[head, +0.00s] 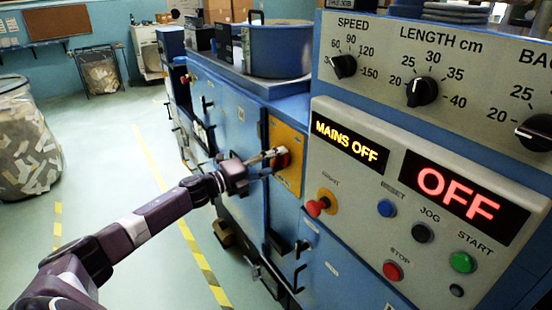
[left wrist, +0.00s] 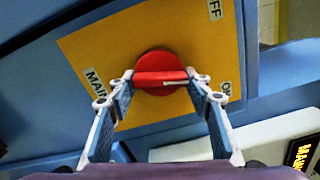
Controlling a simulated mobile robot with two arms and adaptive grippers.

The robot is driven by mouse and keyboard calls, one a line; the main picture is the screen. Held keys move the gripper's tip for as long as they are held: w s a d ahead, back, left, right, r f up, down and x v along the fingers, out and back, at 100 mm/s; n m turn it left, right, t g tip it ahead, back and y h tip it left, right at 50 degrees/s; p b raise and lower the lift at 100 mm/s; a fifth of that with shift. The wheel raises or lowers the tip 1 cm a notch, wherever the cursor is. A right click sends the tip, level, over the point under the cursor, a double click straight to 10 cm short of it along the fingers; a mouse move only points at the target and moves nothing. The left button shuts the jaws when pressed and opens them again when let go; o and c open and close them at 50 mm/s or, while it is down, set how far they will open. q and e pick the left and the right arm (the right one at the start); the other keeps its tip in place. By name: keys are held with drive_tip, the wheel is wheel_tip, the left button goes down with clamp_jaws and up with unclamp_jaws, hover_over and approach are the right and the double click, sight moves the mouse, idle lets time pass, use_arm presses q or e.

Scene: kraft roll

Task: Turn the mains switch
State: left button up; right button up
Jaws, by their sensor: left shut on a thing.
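The mains switch is a red round knob with a raised grip bar (left wrist: 161,76), mounted on a yellow plate (left wrist: 105,45) labelled MAINS, OFF and ON. In the left wrist view my left gripper (left wrist: 161,84) has one fingertip at each end of the bar and is shut on it. A white line on the bar points right, towards the side with the ON label. In the head view my left gripper (head: 273,157) reaches the yellow plate (head: 290,138) on the blue machine and partly covers the red knob. A display (head: 347,142) reads MAINS OFF. My right gripper is not in view.
The grey control panel (head: 325,178) right of the switch carries a red OFF display (head: 458,194), a protruding red knob (head: 317,207) and several push buttons. Dials line the upper panel. Open floor lies to the left, with a clear bin of scraps (head: 25,140).

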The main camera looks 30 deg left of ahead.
use_arm(q)
drive_tip(key=n+p, duration=0.1)
drive_tip(key=n, duration=0.1)
drive_tip(key=n+p, duration=0.1)
drive_tip(key=n, duration=0.1)
drive_tip(key=n+p, duration=0.1)
drive_tip(key=n, duration=0.1)
drive_tip(key=shift+r+n, duration=0.25)
drive_tip(key=shift+n, duration=0.05)
drive_tip(key=n+p, duration=0.2)
drive_tip(key=n, duration=0.3)
drive_tip(key=shift+a, duration=0.1)
drive_tip(key=shift+n, duration=0.4)
drive_tip(key=o, duration=1.2)
drive_tip(key=shift+c, duration=0.2)
drive_tip(key=v, duration=1.2)
drive_tip(key=shift+f, duration=0.1)
